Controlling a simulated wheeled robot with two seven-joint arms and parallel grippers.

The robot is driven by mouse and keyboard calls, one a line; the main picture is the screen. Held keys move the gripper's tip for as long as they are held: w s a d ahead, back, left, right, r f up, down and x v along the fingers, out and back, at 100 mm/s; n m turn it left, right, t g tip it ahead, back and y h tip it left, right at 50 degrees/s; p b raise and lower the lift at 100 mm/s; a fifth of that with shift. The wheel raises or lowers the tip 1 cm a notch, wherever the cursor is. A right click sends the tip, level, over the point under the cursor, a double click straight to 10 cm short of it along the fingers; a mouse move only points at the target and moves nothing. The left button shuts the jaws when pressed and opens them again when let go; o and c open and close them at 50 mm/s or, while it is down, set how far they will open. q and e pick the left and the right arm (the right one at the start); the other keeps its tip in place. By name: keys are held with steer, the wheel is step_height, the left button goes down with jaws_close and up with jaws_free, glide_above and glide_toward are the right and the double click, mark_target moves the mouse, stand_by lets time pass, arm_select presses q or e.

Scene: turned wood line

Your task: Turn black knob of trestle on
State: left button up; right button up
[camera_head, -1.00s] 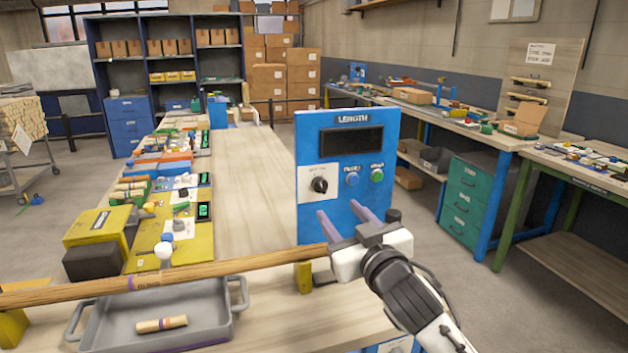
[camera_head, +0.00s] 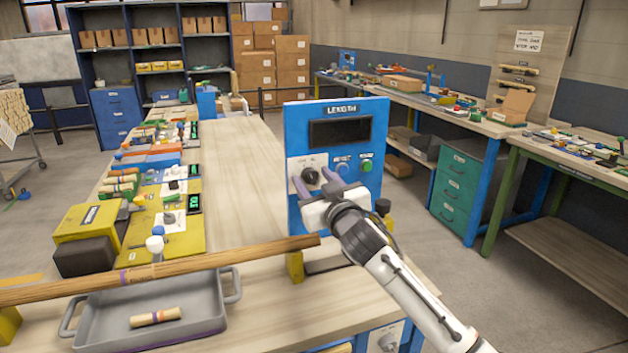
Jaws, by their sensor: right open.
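The black knob (camera_head: 310,175) sits on a pale plate at the lower left of the blue LENGTH panel (camera_head: 375,122), which stands upright on the bench. My right gripper (camera_head: 314,184) is open in front of the panel, its two purple fingers pointing up at the knob. The fingertips appear on either side of the knob; I cannot tell whether they touch it. The gripper hides the lower part of the panel. My left gripper is not in view.
A long wooden rod (camera_head: 200,263) lies across the front, above a grey tray (camera_head: 215,308) holding a short turned piece (camera_head: 155,318). A blue button (camera_head: 342,168) and a green button (camera_head: 366,165) are right of the knob. Bench space left of the panel (camera_head: 240,180) is clear.

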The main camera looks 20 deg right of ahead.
steer(key=c, duration=1)
steer(key=shift+c, duration=0.3)
steer(key=shift+m, duration=2)
steer(key=shift+d+m+p, duration=0.1)
steer(key=shift+m+p, duration=1.25)
steer(key=shift+m, duration=1.15)
steer(key=shift+f, duration=0.1)
steer(key=o, duration=1.1)
steer(key=shift+c, duration=0.2)
